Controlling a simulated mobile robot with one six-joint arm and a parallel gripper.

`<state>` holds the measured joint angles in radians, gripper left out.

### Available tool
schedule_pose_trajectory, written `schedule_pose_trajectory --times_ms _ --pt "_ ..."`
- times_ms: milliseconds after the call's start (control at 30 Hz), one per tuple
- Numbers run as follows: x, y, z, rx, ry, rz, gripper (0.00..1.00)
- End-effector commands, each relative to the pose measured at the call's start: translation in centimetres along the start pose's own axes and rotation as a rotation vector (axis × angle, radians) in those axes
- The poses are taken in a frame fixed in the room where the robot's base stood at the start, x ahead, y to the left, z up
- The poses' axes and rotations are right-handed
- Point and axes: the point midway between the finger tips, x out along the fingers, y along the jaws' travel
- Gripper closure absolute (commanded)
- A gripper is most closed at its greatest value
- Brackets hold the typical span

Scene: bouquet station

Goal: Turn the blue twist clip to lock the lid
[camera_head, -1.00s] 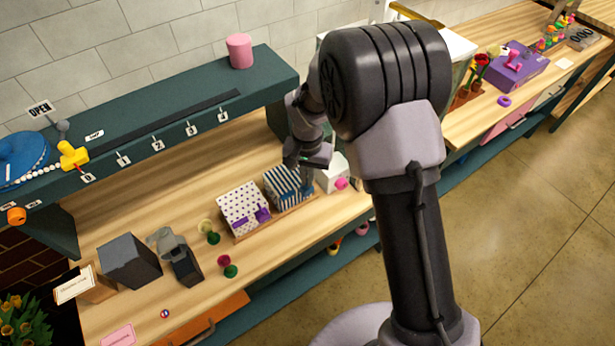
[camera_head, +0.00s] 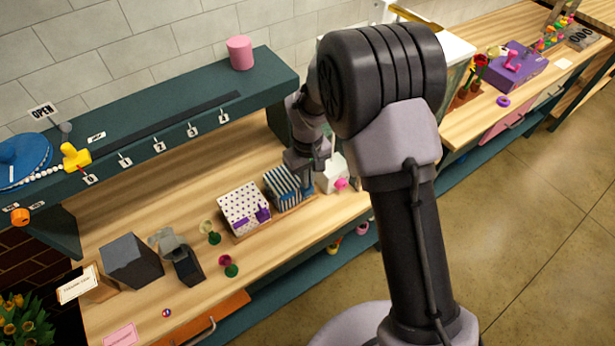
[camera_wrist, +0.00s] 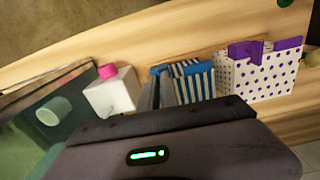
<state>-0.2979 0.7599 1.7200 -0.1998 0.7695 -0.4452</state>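The blue-and-white striped box (camera_head: 283,188) stands on the wooden bench. It also shows in the wrist view (camera_wrist: 200,88), with blue parts (camera_wrist: 158,70) at its upper edge. I cannot tell which blue part is the twist clip. My gripper (camera_head: 306,180) is low at the box's right end in the head view. In the wrist view my dark gripper fingers (camera_wrist: 159,98) reach the near left side of the box, close to the blue. Whether they touch it is hidden, and their opening is not clear.
A purple-dotted white box (camera_head: 244,208) stands left of the striped box, and a small white box (camera_head: 332,174) with a pink knob is to the right. A teal raised shelf (camera_head: 150,120) runs behind. Small green-based items (camera_head: 212,238) lie in front left.

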Motion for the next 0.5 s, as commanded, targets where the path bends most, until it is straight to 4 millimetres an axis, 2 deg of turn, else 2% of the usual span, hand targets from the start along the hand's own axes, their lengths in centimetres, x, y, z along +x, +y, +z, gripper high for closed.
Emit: schedule_pose_trajectory --times_ms 500 --pt "-0.03 0.00 -0.03 -0.063 0.001 0.000 1.00"
